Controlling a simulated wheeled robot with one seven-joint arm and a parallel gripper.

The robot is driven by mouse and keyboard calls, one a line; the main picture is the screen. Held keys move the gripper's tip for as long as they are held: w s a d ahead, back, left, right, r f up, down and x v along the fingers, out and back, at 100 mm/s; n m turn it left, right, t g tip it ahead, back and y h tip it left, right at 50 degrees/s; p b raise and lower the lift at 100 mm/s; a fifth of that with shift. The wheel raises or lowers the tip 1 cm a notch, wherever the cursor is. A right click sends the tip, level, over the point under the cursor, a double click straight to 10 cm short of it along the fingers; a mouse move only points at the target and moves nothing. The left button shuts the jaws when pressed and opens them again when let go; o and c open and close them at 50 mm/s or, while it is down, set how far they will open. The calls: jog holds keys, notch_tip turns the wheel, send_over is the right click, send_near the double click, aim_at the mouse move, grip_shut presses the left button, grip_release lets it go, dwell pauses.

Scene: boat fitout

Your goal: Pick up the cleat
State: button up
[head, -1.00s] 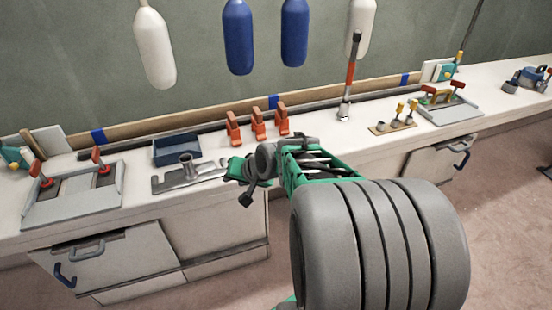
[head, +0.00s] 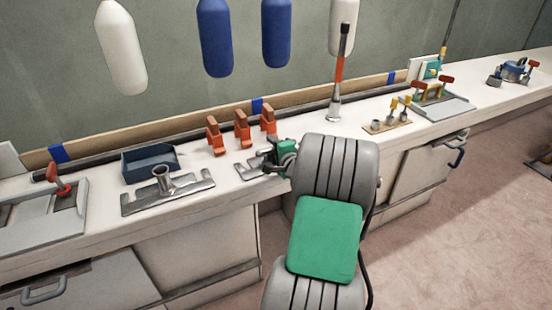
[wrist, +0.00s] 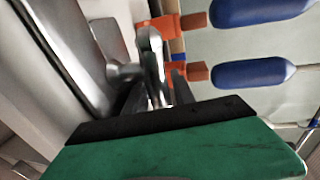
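The cleat is a shiny metal piece in the wrist view (wrist: 151,55), with a bar and a short post beside a grey metal plate (wrist: 62,45). In the head view my gripper (head: 268,160) is low over the bench at a small metal fitting (head: 247,172), which is partly hidden by it. In the wrist view the dark fingers of my gripper (wrist: 157,92) are apart, with the near end of the cleat's bar between them. Whether they touch it is hard to tell.
A metal plate with an upright tube (head: 165,195) lies to the left on the bench, before a blue tray (head: 150,163). Several orange clamps (head: 242,128) stand behind my gripper. A tall orange-handled tool (head: 338,85) stands to the right. Fenders hang above.

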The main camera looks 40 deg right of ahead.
grip_shut()
jog(key=shift+a, duration=0.1)
dwell(1.2)
jog(key=shift+r, duration=0.15)
